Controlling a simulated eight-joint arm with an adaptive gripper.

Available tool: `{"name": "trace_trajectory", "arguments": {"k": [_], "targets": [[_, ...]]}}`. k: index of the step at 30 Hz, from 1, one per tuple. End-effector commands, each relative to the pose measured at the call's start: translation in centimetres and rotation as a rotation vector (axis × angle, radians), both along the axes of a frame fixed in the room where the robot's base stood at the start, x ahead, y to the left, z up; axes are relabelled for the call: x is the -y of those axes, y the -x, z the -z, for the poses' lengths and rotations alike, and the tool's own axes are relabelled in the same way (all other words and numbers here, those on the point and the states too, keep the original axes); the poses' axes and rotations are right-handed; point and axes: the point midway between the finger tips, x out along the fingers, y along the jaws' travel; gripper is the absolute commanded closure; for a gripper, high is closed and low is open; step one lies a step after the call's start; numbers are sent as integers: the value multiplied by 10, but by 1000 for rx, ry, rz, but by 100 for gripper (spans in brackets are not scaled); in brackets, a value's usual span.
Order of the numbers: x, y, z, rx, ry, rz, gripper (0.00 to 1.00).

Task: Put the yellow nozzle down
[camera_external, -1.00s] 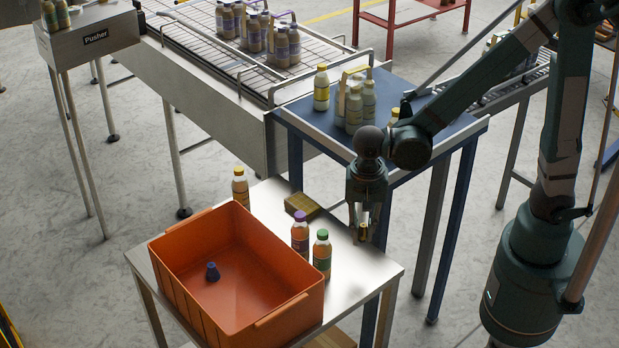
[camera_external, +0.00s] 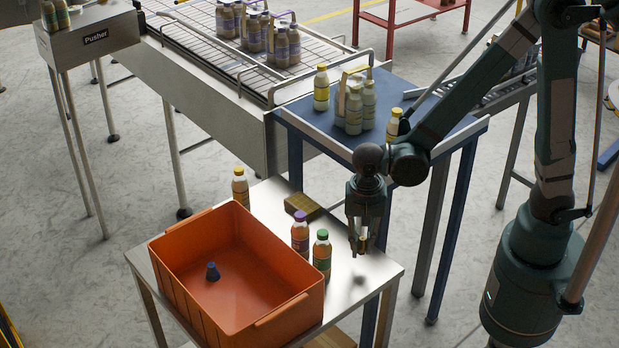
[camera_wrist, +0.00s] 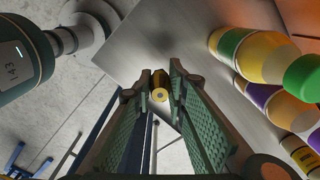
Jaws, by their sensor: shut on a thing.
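My gripper (camera_external: 360,246) is shut on the yellow nozzle (camera_wrist: 159,90), which sits between the fingertips in the wrist view. The nozzle shows a round, pale front end with a dark hole. In the outside view only a small part of the nozzle (camera_external: 364,243) shows between the fingers. The gripper points down above the right part of the steel table (camera_external: 345,310), to the right of the green-capped bottle (camera_external: 322,256). A dark shadow lies on the table below it, and the nozzle looks clear of the surface.
A purple-capped bottle (camera_external: 300,234) stands beside the green-capped one. A brown block (camera_external: 303,206) and a yellow-capped bottle (camera_external: 241,187) are farther back. An orange crate (camera_external: 180,290) holds a dark blue cone (camera_external: 213,272). The table's right front is clear.

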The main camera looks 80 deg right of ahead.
Motion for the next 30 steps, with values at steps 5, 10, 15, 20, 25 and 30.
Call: {"name": "trace_trajectory", "arguments": {"k": [5,10,15,20,25,30], "targets": [[0,0,9,0,0,0,97],[0,0,9,0,0,0,97],[0,0,9,0,0,0,97],[0,0,14,0,0,0,97],[0,0,27,0,0,0,97],[0,0,42,0,0,0,97]]}}
